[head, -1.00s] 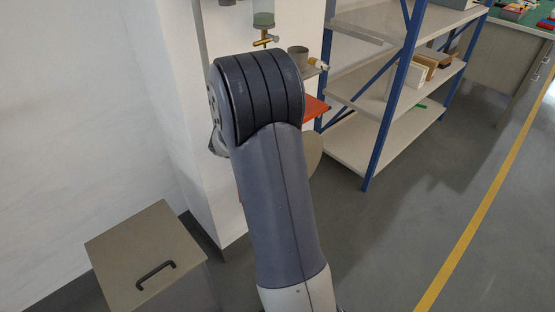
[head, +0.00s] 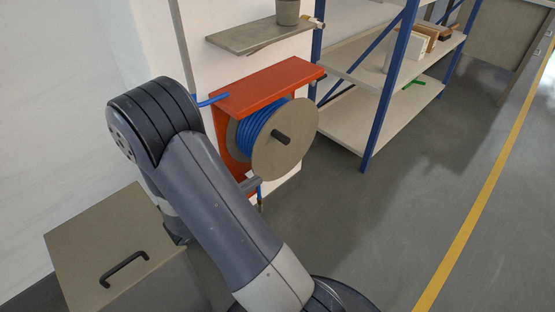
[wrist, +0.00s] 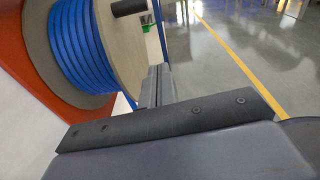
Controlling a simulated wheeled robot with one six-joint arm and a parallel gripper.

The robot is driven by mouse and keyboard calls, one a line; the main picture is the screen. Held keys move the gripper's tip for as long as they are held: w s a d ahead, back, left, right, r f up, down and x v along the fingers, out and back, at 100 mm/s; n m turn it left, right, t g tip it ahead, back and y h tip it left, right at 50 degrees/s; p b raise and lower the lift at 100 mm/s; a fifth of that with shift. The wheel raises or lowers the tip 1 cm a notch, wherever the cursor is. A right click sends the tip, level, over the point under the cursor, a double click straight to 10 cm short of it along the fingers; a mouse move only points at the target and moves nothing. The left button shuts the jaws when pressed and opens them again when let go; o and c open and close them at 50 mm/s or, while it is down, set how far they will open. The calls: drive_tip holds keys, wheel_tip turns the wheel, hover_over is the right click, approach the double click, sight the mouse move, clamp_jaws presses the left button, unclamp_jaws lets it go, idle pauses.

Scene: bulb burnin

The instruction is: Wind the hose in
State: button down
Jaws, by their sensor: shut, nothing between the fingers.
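The hose reel is an orange-red wall bracket (head: 285,78) holding a drum with a round beige flange (head: 296,148). Blue hose (head: 258,125) is wound on the drum in several turns. A dark crank handle (head: 281,137) sticks out of the flange; it also shows at the top of the wrist view (wrist: 129,7). A short blue hose end (head: 260,193) hangs below the reel. My gripper (wrist: 156,86) is shut and empty, beside the flange and apart from the handle. In the head view my arm largely hides it.
A grey wall shelf (head: 250,37) with a grey cup (head: 287,12) is above the reel. A blue-framed rack (head: 385,95) stands to the right. A lidded bin (head: 95,245) stands at left. The floor (head: 370,230) before the reel is clear.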

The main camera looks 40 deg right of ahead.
sight(281, 137)
drive_tip(key=w+d+r+n+b, duration=0.1)
drive_tip(key=w+d+r+b, duration=0.1)
drive_tip(key=d, duration=0.8)
drive_tip(key=shift+d+r+n+t+b, duration=0.3)
drive_tip(key=shift+r+t+b, duration=0.15)
drive_tip(key=shift+b, duration=0.35)
drive_tip(key=shift+w+r, duration=0.1)
drive_tip(key=shift+r, duration=0.1)
drive_tip(key=shift+d+r+p, duration=0.1)
drive_tip(key=shift+r+p, duration=0.15)
drive_tip(key=shift+p, duration=0.75)
